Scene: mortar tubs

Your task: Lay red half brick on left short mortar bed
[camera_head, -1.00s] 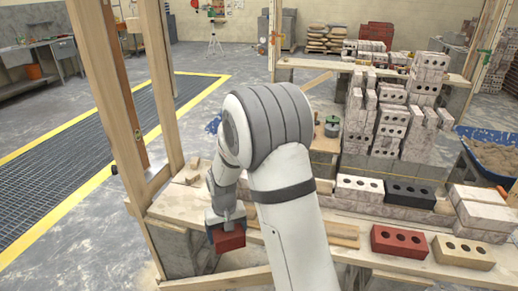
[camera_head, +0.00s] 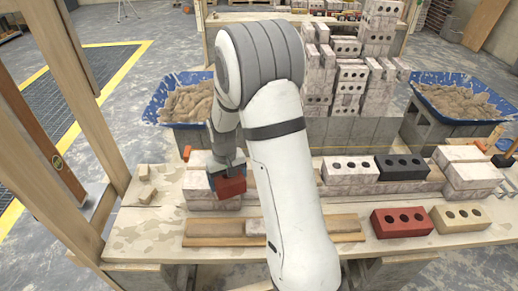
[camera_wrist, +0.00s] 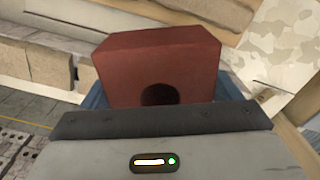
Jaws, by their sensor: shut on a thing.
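The red half brick (camera_head: 232,187) is clasped in my gripper (camera_head: 227,171), which points down at the left part of the brick wall. The brick also fills the upper middle of the wrist view (camera_wrist: 157,65), with one dark hole facing the camera. In the head view the brick is in front of or just over the left end stack of pale bricks (camera_head: 200,182). I cannot tell whether it touches the stack. No left short mortar bed can be made out; the brick and my arm cover part of that spot.
A wall course holds a white brick (camera_head: 350,170) and a black brick (camera_head: 403,167). A loose red brick (camera_head: 402,222) and a cream brick (camera_head: 460,217) lie at the front right. Blue mortar tubs (camera_head: 188,100) stand behind. Wooden strips (camera_head: 215,240) lie in front; a post (camera_head: 50,150) rises left.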

